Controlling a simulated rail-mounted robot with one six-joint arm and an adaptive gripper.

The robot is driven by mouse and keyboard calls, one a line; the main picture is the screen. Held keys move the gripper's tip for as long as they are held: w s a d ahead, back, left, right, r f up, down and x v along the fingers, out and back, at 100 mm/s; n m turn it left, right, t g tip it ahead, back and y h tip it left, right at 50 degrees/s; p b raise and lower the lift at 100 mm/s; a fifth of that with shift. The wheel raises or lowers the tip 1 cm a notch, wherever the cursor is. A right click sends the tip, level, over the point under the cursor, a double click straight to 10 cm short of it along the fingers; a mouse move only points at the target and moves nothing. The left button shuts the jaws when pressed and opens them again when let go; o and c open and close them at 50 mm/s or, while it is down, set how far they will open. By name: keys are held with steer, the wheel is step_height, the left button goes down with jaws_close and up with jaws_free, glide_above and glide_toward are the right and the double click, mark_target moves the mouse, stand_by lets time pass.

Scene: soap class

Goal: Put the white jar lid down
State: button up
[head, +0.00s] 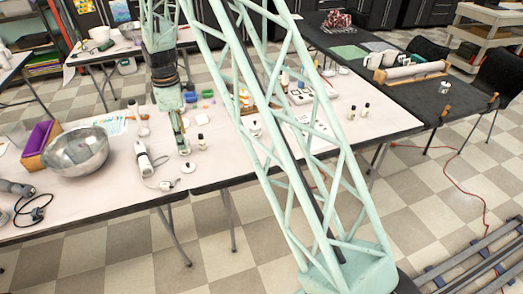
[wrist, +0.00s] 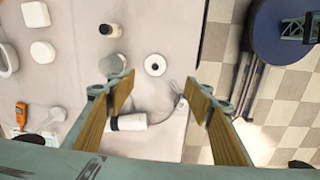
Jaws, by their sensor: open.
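A round white disc with a dark centre, which I take for the white jar lid (head: 188,168), lies flat on the pale table near its front edge. It also shows in the wrist view (wrist: 155,65), beyond and between my fingertips. My gripper (head: 184,150) is over the table just behind the lid. In the wrist view my gripper (wrist: 155,103) has its fingers wide apart, with nothing held between them. A pale round container (wrist: 112,65) stands by the left fingertip; the gripper largely hides it in the head view.
A white corded appliance (head: 143,158) lies left of the lid, with its plug (head: 166,185) near the edge. A dark-capped bottle (head: 201,142) stands behind the lid. A metal bowl (head: 76,152) is farther left. The table edge is close in front.

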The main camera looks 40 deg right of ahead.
steer(key=s+r+m+t, duration=0.1)
steer(key=s+r+m, duration=0.2)
steer(key=s+r, duration=0.95)
steer(key=s+r+m+t, duration=0.1)
steer(key=s+r+m, duration=0.3)
steer(key=s+r, duration=0.9)
steer(key=s+r+m, duration=0.3)
steer(key=s+r, duration=0.1)
steer(key=s, duration=1)
steer(key=s+r+m+t, duration=0.1)
steer(key=s+r+m, duration=0.3)
steer(key=s, duration=1.1)
steer(key=shift+s+t, duration=0.3)
steer(key=shift+a, duration=0.1)
steer(key=shift+r, duration=0.15)
